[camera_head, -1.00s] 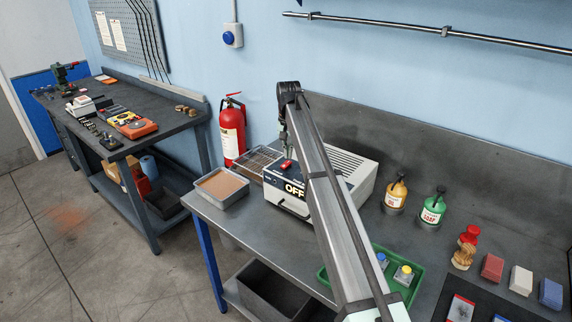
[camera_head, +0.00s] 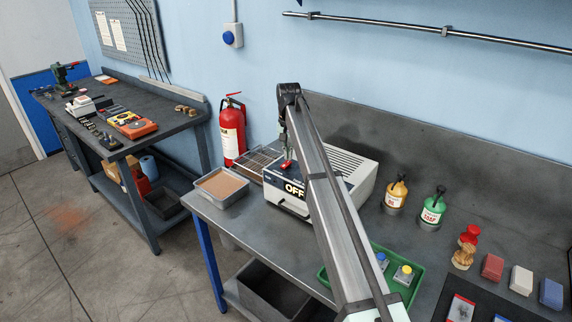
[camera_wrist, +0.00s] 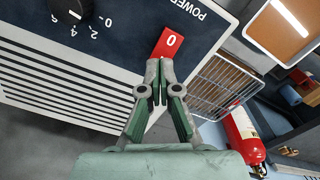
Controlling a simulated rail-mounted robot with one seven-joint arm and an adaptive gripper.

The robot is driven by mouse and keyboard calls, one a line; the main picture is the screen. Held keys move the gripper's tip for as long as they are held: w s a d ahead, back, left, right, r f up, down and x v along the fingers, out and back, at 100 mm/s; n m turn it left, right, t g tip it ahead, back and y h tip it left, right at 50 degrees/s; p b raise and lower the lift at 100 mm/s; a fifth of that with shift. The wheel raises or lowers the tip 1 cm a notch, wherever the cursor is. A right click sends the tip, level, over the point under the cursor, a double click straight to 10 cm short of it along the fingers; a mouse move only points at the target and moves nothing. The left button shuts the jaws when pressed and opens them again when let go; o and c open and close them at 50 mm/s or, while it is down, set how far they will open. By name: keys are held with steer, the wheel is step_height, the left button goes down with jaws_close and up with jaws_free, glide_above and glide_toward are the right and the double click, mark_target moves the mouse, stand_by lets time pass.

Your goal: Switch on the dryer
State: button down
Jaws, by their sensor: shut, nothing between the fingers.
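The dryer (camera_head: 361,171) is a white box with vents and a dark panel, standing on the near bench. The red power switch (camera_wrist: 168,43) shows a "0" in the wrist view, beside the word POWER. My gripper (camera_wrist: 158,70) is shut and empty, its fingertips at the lower edge of the switch. In the head view my gripper (camera_head: 287,156) is over the switch and partly covers it. I cannot tell whether the tips touch it. My arm hides part of the dryer's front.
A tray with a brown surface (camera_head: 240,199) and a wire rack (camera_head: 252,162) lie left of the dryer. Yellow (camera_head: 396,193) and green (camera_head: 432,210) bottles stand to its right. A black dial (camera_wrist: 72,10) is on the panel. A fire extinguisher (camera_head: 232,130) is behind the bench.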

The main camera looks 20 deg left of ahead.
mark_target(288, 161)
steer(key=shift+f, duration=0.95)
stand_by(0.5)
steer(key=shift+r, duration=0.1)
steer(key=shift+r+p, duration=1.45)
steer(key=shift+r, duration=2)
